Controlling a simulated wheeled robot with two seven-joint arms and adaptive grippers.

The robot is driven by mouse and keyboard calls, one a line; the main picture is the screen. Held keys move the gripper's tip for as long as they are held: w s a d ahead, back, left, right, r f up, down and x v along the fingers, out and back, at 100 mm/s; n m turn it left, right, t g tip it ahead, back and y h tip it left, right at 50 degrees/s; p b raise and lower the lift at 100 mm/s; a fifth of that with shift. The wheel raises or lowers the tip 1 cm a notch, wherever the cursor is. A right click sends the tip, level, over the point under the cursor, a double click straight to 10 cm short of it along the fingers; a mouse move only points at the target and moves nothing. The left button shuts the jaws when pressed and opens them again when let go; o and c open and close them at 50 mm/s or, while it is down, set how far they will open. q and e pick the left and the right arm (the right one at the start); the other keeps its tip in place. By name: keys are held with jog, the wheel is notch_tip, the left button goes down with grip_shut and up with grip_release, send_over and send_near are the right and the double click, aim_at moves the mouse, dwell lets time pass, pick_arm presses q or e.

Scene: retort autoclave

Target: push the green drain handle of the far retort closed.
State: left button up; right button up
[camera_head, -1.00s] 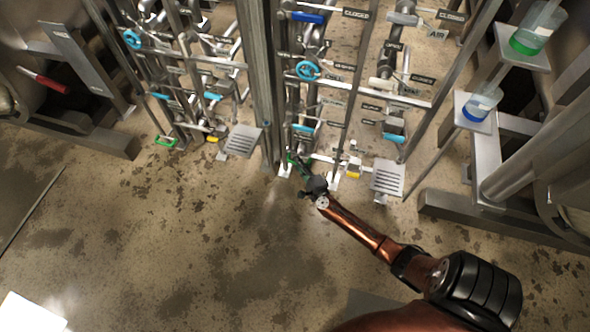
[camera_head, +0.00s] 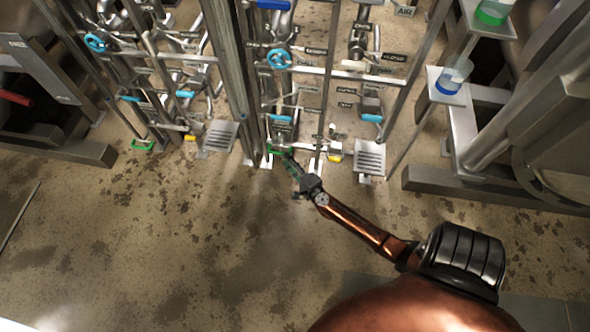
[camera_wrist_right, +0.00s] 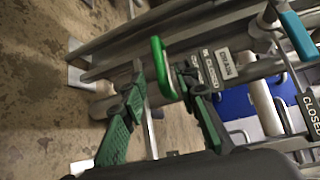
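A green drain handle (camera_head: 274,150) sits low on the middle pipe rack in the head view. In the right wrist view the right gripper (camera_wrist_right: 159,72) is open, one green-padded finger on each side of the handle; I cannot tell whether either touches. A second green handle (camera_head: 143,145) is low on the left rack. My left gripper is not in view.
A yellow handle (camera_head: 334,156) and a slotted step plate (camera_head: 369,158) are just right of the gripper. Another plate (camera_head: 219,135) is to its left. A metal upright (camera_head: 232,80) rises close by. The stained floor (camera_head: 180,240) in front is clear.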

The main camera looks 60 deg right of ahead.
jog(key=shift+v, duration=2.8)
